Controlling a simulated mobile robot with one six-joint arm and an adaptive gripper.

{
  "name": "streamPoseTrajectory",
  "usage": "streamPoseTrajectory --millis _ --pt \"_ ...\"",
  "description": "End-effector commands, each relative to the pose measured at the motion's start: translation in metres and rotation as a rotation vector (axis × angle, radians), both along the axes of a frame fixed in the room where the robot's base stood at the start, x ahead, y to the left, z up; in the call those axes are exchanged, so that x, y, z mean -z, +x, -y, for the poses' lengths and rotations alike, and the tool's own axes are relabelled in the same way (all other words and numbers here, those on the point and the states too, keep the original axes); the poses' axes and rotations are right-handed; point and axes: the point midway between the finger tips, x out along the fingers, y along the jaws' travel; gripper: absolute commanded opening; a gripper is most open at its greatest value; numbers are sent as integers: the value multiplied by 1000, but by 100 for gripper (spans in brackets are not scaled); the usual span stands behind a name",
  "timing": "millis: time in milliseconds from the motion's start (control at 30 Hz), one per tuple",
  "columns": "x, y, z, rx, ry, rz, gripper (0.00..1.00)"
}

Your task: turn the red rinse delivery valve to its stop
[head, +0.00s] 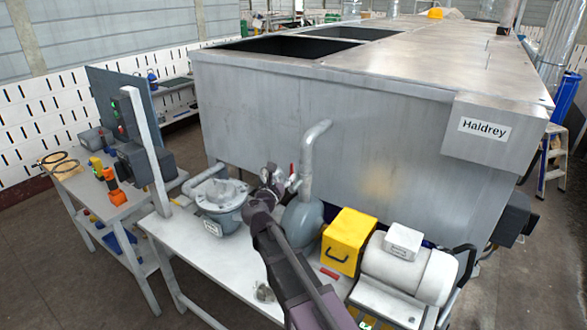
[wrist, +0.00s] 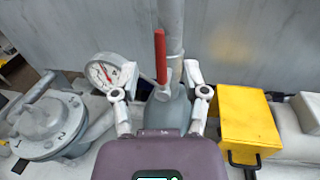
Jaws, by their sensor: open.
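The red valve lever (wrist: 160,54) stands upright in the wrist view, in front of the grey vertical pipe (wrist: 172,22). In the head view only a small piece of the red lever (head: 291,169) shows beside the pipe (head: 309,160). My gripper (wrist: 160,74) is open, with one finger on each side of the lever's lower part in the picture. No contact with the lever shows, and I cannot tell how far in depth the fingertips are from it. In the head view my gripper (head: 272,178) is close to the pipe and partly hides the valve.
A round pressure gauge (wrist: 103,72) sits just left of the lever, near the left finger. A flanged grey housing (head: 220,196) stands left, a yellow box (head: 348,240) and a pale motor (head: 410,270) right. The large metal tank (head: 330,110) rises behind.

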Motion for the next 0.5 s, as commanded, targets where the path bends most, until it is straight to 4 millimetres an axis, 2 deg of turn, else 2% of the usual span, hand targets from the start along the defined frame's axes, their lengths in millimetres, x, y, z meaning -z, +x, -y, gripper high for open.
streamPoseTrajectory --millis 33,200,500 --pt "0 10 3 3 0 0 58" --pt "0 33 12 2 0 0 58" --pt "0 55 22 0 0 0 58"
